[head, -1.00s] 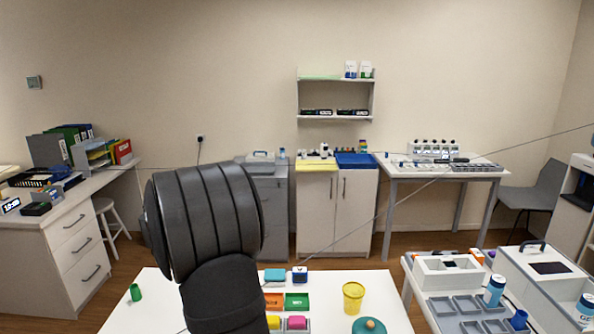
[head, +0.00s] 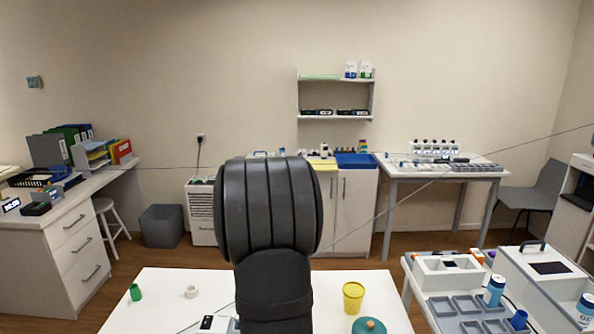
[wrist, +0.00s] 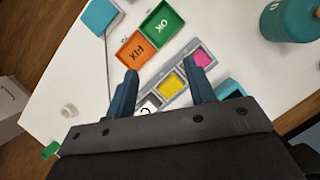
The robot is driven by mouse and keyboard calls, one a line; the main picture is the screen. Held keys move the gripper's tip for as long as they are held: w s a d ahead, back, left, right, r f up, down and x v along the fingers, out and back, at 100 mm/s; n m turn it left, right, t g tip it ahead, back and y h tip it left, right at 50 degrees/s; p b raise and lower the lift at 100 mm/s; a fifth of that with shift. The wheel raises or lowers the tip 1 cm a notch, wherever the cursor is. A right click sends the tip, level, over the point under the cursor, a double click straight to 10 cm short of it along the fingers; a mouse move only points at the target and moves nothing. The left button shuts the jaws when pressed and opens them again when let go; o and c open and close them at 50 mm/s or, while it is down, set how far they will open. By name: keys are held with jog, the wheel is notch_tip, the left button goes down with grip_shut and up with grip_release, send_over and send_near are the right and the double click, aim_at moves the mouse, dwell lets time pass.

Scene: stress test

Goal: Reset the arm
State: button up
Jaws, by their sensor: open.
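My gripper (wrist: 163,85) shows in the wrist view with its two dark blue fingers spread apart and nothing between them. It hangs above the white table (head: 355,281). Below the fingers lies a grey tray with a yellow block (wrist: 172,84) and a pink block (wrist: 203,57). Beyond the fingertips are an orange FIX bin (wrist: 138,50) and a green OK bin (wrist: 160,24). In the head view my dark arm stands upright in the middle and hides the trays and bins behind it.
A green piece (head: 136,292) and a white ring (head: 191,292) lie at the left. A side table at the right carries a grey tray (head: 453,306) and blue-white bottles (head: 494,291).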

jog(key=s+d+r+m+g+h, duration=0.1)
jog(key=d+m, duration=0.3)
jog(key=d, duration=1.7)
jog(key=shift+s+r, duration=0.35)
jog(key=shift+r, duration=0.1)
jog(key=shift+a, duration=0.1)
jog(key=w+a+f+n+t+y, duration=0.1)
jog(key=a+n, duration=0.3)
jog(key=a, duration=1.7)
jog(key=shift+w+f, duration=0.35)
jog(key=shift+f, duration=0.1)
